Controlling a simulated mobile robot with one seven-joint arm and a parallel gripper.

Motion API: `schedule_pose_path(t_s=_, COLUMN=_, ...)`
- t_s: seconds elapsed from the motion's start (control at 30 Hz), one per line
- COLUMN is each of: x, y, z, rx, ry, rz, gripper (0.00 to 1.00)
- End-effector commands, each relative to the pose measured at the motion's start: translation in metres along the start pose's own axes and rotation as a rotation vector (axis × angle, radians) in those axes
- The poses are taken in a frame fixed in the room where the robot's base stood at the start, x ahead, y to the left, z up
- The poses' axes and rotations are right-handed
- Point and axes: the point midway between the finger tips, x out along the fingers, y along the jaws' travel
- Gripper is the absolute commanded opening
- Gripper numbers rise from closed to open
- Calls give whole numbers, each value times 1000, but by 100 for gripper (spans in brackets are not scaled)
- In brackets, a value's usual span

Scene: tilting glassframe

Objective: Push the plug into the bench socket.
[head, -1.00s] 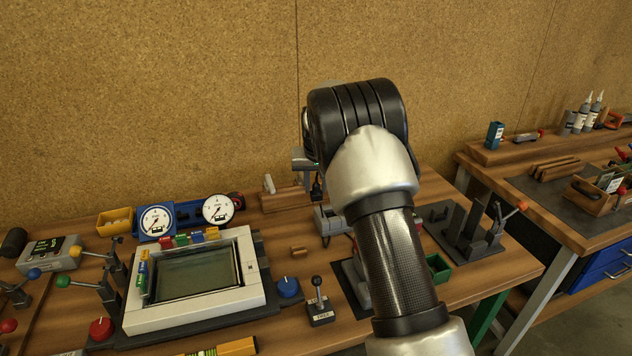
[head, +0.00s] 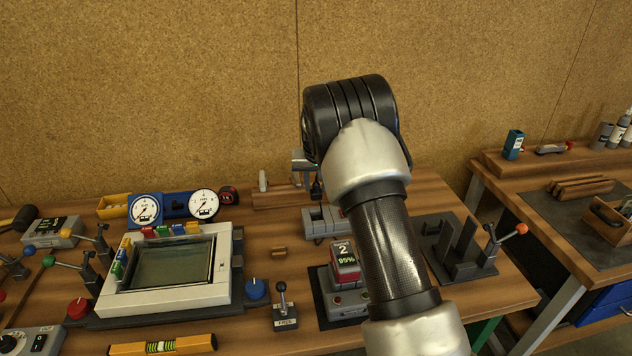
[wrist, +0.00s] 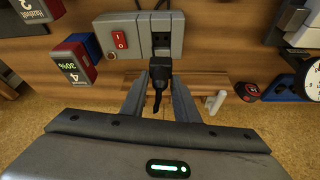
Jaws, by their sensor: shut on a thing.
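My gripper (wrist: 160,84) is shut on the black plug (wrist: 160,68), with one finger on each side of it and a short black cable trailing toward me. The bench socket (wrist: 161,36) is a dark slotted strip in a grey box (wrist: 116,36) with a red rocker switch (wrist: 120,40). The plug lies in line with the strip at its near end; I cannot tell whether they touch. In the head view, the plug (head: 316,189) hangs above the grey socket box (head: 320,222), with a gap showing. My forearm covers part of the box there.
A red block marked 2 and 95% (head: 344,260) stands in front of the socket box. A grey bracket fixture (head: 460,246) is to the right, a framed screen (head: 170,264) and gauges (head: 203,204) to the left. A small wooden peg (head: 279,251) lies on open bench.

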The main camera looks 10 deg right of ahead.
Motion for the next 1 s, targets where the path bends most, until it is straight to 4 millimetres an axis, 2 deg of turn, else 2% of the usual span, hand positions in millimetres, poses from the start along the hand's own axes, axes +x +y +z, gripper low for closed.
schedule_pose_path(t_s=0.73, x=3, y=1, z=1, rx=-16, ry=0, rz=-12, gripper=5)
schedule_pose_path(t_s=1.0, x=22, y=0, z=9, rx=-19, ry=0, rz=-14, gripper=5)
